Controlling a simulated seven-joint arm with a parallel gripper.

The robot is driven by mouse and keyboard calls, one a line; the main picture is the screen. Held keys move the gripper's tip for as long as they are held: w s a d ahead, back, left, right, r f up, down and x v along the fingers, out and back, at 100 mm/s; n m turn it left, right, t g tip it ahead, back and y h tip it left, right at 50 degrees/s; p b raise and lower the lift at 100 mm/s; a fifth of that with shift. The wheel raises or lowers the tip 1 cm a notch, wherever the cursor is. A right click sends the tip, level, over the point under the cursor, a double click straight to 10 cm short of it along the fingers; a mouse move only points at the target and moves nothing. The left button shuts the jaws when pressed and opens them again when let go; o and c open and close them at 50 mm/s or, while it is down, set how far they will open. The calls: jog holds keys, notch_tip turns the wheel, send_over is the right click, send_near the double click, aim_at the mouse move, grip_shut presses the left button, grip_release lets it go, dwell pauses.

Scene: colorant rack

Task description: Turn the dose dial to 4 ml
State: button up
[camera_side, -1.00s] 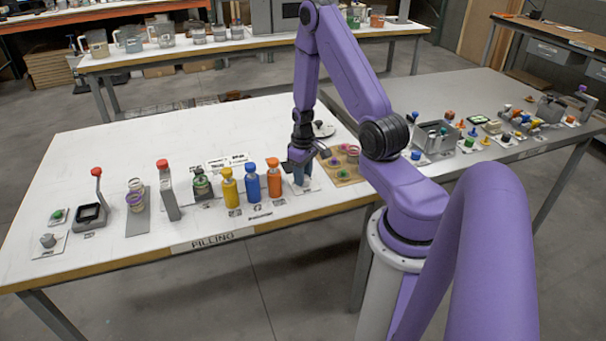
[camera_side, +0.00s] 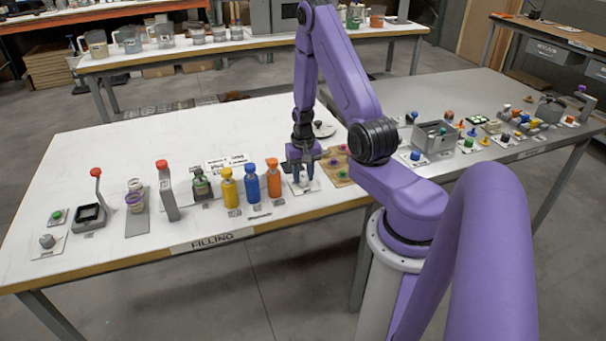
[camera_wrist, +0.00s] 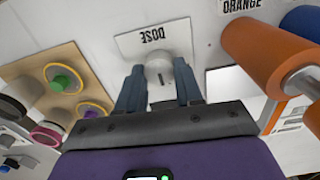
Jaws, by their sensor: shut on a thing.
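The dose dial (camera_wrist: 160,72) is a pale grey round knob with a short dark mark, on a white plate labelled DOSE (camera_wrist: 152,36) in the wrist view. My gripper (camera_wrist: 160,88) is around the dial, its two dark blue fingers shut on its sides. In the side view my gripper (camera_side: 303,178) points down at the white dose plate (camera_side: 303,188), to the right of the orange bottle. The dial is mostly hidden by the fingers there. I cannot read a scale or the dial's setting.
The orange bottle (camera_side: 272,178) stands close to the left of my gripper in the side view, with blue (camera_side: 250,183) and yellow (camera_side: 229,188) bottles beyond. A wooden board (camera_side: 342,168) with coloured rings lies to the right. The white table behind has free room.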

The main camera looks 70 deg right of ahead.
aim_at(303, 177)
dwell(0.4)
jog(key=o, duration=1)
jog(key=shift+o, duration=0.2)
jog(key=shift+r, duration=0.1)
notch_tip(303, 177, up, 17)
jog(key=shift+r, duration=0.15)
jog(key=a+r+n, duration=0.3)
jog(key=a+n, duration=0.7)
jog(key=a, duration=1)
jog(key=s+a+r+n, duration=0.1)
jog(key=s+a+n, duration=0.4)
jog(key=s, duration=0.3)
jog(key=s+a+r+n, duration=0.1)
jog(key=s+a+n, duration=0.4)
jog(key=s+n, duration=0.2)
jog(key=shift+s+r, duration=0.15)
jog(key=shift+s, duration=1.1)
